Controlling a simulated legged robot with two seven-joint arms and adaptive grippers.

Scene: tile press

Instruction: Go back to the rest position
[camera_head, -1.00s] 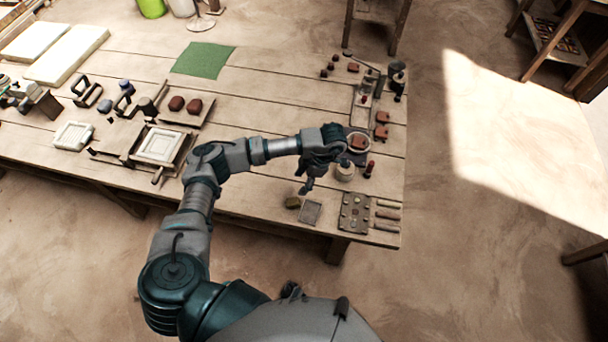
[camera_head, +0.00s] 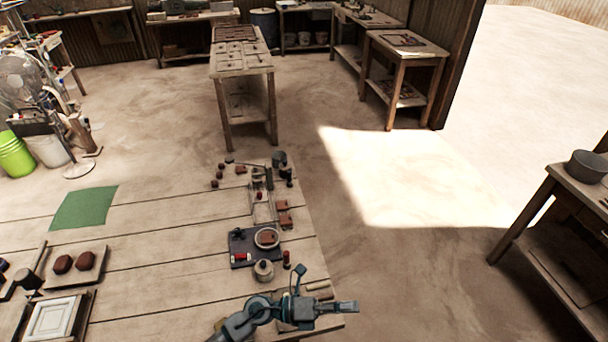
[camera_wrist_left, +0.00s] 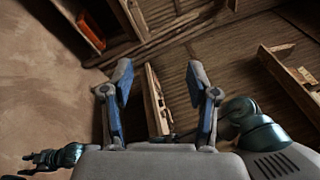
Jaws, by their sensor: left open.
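My left gripper (camera_head: 325,290) shows in the head view above the near right corner of the work table (camera_head: 150,245). Its two fingers are spread apart, one pointing up and one pointing right. In the left wrist view the left gripper (camera_wrist_left: 160,80) has its blue-grey fingers wide apart with nothing between them. A dark part at the lower left of the left wrist view looks like my right gripper (camera_wrist_left: 52,158); its jaws are too small and dark to read. My right arm does not show in the head view.
A green mat (camera_head: 85,207) and a white-framed press tile (camera_head: 52,318) lie to the left. Open floor (camera_head: 400,270) lies right of the table.

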